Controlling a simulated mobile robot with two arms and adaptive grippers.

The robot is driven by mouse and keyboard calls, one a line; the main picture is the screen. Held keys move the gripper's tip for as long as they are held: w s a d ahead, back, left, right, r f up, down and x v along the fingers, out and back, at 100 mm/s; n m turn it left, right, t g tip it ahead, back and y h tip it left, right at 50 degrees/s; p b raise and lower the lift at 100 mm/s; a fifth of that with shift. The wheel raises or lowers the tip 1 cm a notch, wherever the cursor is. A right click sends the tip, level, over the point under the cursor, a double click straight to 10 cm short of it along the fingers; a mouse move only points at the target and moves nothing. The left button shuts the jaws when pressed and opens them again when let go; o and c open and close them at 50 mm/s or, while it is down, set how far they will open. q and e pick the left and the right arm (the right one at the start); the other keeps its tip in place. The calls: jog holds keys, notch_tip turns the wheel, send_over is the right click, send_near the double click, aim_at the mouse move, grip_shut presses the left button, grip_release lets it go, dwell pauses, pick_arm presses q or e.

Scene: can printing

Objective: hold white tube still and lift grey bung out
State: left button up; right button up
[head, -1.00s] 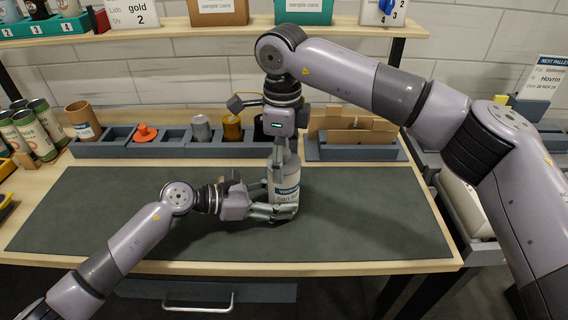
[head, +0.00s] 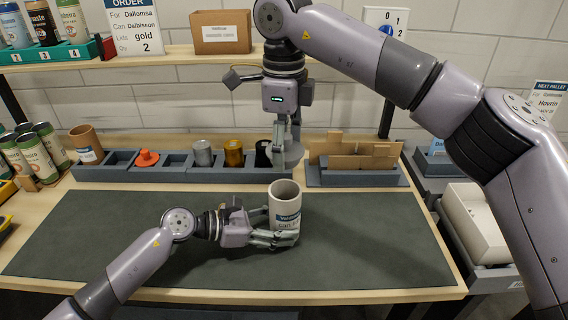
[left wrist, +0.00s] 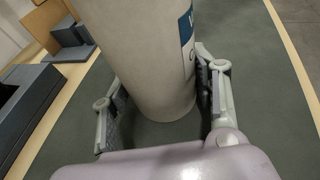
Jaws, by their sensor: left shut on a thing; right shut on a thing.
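The white tube (head: 286,207) stands upright on the dark mat, its top open and hollow, a blue label on its front. My left gripper (head: 272,229) is shut around its lower part; the left wrist view shows the fingers (left wrist: 161,112) on either side of the tube (left wrist: 150,50). My right gripper (head: 284,143) is above and behind the tube, pointing down. It is shut on the grey bung (head: 291,155), which hangs clear of the tube. The fingers partly hide the bung.
A grey rack (head: 130,172) behind the mat holds an orange piece (head: 147,158) and several cylinders. A brown tube (head: 86,144) stands at its left end. A grey holder with cardboard pieces (head: 354,155) is at right. The dark mat (head: 120,230) is clear on both sides.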

pick_arm(q)
jog(key=shift+f, duration=0.2)
pick_arm(e)
jog(key=shift+r, duration=0.3)
pick_arm(q)
jog(key=o, duration=0.7)
jog(key=shift+o, duration=1.2)
jog(key=shift+r, duration=0.1)
jog(key=shift+a, duration=0.1)
